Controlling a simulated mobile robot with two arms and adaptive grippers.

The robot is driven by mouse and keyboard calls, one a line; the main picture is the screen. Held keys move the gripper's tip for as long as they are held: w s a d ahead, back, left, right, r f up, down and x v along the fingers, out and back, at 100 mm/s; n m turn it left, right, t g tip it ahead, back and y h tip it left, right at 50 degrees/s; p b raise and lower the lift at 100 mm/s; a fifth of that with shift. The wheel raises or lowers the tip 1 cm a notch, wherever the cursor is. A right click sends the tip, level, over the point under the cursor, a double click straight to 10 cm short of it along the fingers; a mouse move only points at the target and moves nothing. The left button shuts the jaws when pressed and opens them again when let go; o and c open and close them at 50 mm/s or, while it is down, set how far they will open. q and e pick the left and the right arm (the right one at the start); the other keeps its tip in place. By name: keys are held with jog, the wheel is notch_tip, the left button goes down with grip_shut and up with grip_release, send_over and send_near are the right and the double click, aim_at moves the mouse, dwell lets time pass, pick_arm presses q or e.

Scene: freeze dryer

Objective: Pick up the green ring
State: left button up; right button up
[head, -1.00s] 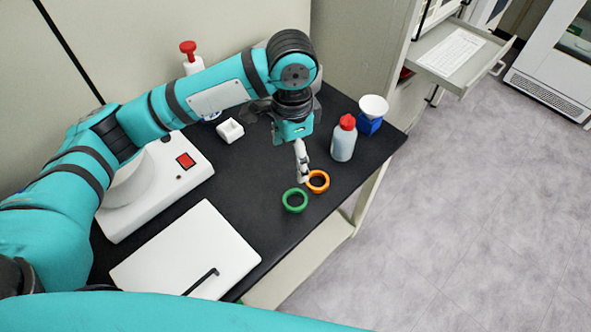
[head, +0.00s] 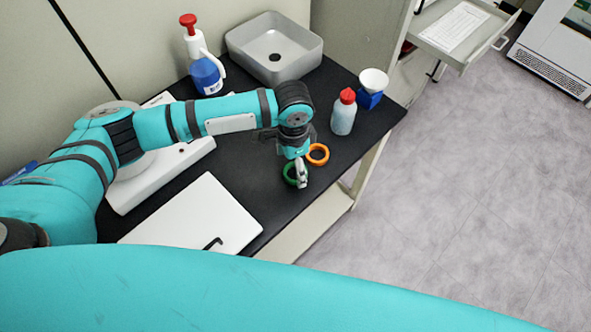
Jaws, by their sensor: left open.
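The green ring (head: 287,174) lies on the black bench top, partly hidden behind my left gripper. My left gripper (head: 301,183) points down at the right side of the green ring, its fingers overlapping the ring's right edge in the head view. The left gripper is open; whether a finger touches the ring or reaches inside it cannot be seen. An orange ring (head: 318,161) lies just to the right and behind, close to the gripper. My right gripper is not in view.
A bottle with a red cap (head: 343,112) and a blue-and-white container (head: 371,88) stand behind right. A grey basin (head: 262,59) and a blue spray bottle (head: 204,66) stand at the back. A white flat panel (head: 190,222) lies front left. The bench's right edge is near the rings.

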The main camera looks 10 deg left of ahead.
pick_arm(q)
notch_tip(320, 180, down, 2)
jog(key=shift+f, duration=0.45)
jog(key=c, duration=0.8)
jog(key=shift+c, duration=0.3)
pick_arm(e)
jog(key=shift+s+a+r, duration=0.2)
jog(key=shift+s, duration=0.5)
pick_arm(q)
jog(key=shift+r, duration=0.15)
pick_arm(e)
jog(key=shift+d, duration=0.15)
